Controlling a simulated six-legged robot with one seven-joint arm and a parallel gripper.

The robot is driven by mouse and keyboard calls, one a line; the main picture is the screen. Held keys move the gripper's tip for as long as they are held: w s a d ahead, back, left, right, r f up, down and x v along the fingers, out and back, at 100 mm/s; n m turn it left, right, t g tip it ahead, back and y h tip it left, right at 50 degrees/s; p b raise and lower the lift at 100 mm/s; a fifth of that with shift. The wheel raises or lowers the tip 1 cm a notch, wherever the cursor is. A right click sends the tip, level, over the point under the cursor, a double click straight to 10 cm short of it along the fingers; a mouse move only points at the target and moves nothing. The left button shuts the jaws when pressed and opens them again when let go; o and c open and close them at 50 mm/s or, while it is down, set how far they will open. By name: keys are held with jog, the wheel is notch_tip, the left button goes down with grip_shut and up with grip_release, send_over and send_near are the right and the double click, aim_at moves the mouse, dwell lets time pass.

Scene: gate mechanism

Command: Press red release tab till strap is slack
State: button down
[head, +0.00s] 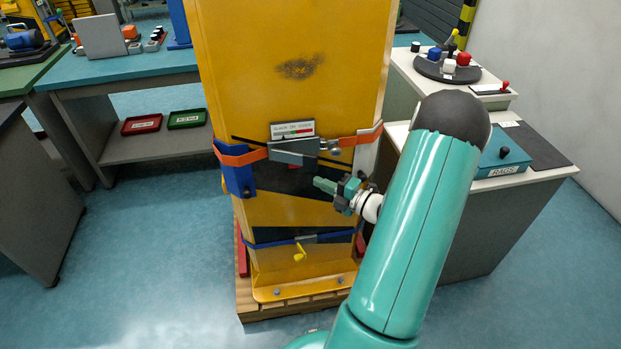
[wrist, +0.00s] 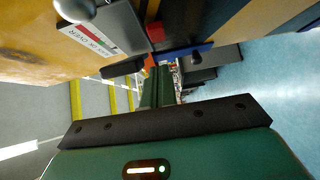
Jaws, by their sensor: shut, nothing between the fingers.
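An orange strap (head: 240,158) runs across the yellow panel (head: 285,100) to a grey buckle (head: 293,151); its right part rises to the panel's right edge. A small gauge plate (head: 292,130) sits above the buckle; its pointer is too small to read. The red tab (wrist: 155,31) shows as a small red block beside the grey buckle housing (wrist: 118,25) in the wrist view. My gripper (head: 320,184) is shut and empty, below and right of the buckle. Its green fingers (wrist: 158,88) appear close together, with the red tab beyond their tips; contact cannot be told.
A blue bracket (head: 238,178) holds the panel's left edge. A lower blue strap (head: 300,239) with a yellow hook crosses below. The panel stands on a wooden pallet (head: 290,307). A right bench (head: 505,185) stands beside my arm; floor is free at front left.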

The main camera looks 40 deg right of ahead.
jog(key=s, duration=0.2)
jog(key=s+d, duration=0.1)
jog(key=s, duration=0.1)
jog(key=shift+s, duration=0.4)
dwell(0.4)
jog(key=w+a+r+n+g+y, duration=0.1)
jog(key=a+r+n+g+y, duration=0.35)
jog(key=a+n, duration=0.8)
jog(key=w+a+r+n+g+y, duration=0.2)
jog(key=a+r+n+g, duration=0.3)
jog(key=a+n+g, duration=0.55)
jog(key=s+a+r+n+t+h, duration=0.1)
jog(key=s+a+r+n+h, duration=0.3)
jog(key=n, duration=1)
jog(key=s+a+r+n+t+h, duration=0.2)
jog(key=s+a+r+n+h, duration=0.3)
jog(key=n, duration=1)
jog(key=a+r+h, duration=0.1)
jog(key=a+r, duration=0.1)
jog(key=a, duration=0.1)
jog(key=shift+a+r, duration=0.3)
jog(key=shift+a, duration=0.05)
